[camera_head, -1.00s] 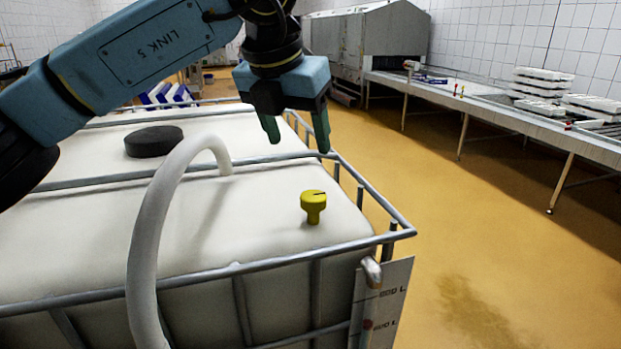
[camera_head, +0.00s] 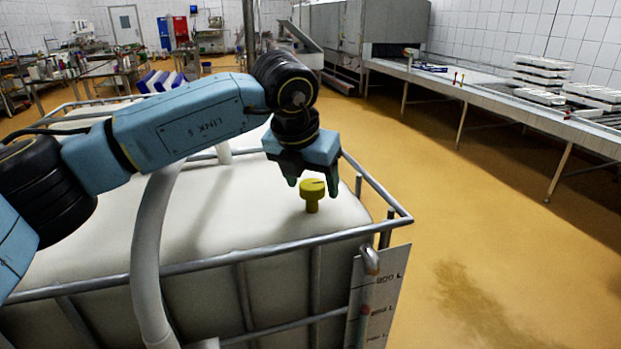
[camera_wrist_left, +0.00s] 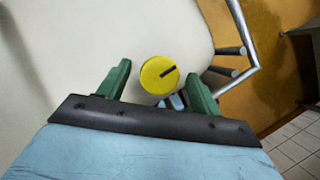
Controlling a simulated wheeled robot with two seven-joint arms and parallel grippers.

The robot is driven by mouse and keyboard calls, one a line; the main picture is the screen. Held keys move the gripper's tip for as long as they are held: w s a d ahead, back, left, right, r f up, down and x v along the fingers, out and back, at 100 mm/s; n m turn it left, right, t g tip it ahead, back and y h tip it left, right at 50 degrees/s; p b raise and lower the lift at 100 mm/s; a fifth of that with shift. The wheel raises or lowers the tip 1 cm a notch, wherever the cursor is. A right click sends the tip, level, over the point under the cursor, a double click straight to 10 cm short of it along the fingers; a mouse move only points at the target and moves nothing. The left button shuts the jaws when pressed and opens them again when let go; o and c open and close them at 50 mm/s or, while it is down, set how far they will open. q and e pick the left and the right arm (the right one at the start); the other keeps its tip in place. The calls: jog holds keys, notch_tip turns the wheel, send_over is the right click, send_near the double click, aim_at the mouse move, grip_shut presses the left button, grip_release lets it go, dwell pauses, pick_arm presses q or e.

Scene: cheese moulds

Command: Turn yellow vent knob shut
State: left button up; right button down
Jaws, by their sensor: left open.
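The yellow vent knob (camera_head: 312,190) stands upright on the white tank top (camera_head: 240,215), near its front right corner. It is a round cap on a thinner stem. In the left wrist view the knob (camera_wrist_left: 159,75) shows from above, with a dark slanted line on its cap. My left gripper (camera_head: 312,184) is open, pointing down, at the knob. In the left wrist view its green fingers (camera_wrist_left: 158,80) lie to either side of the knob, with gaps between them and the cap. My right gripper is not in view.
A metal rail frame (camera_head: 270,247) runs around the tank's edge. A thick white hose (camera_head: 148,255) rises at the tank's front left. A long metal bench (camera_head: 480,98) with stacked white trays (camera_head: 542,75) stands at right. The yellow floor between is clear.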

pick_arm(q)
jog(key=shift+c, duration=1.3)
jog(key=c, duration=0.7)
jog(key=shift+c, duration=0.2)
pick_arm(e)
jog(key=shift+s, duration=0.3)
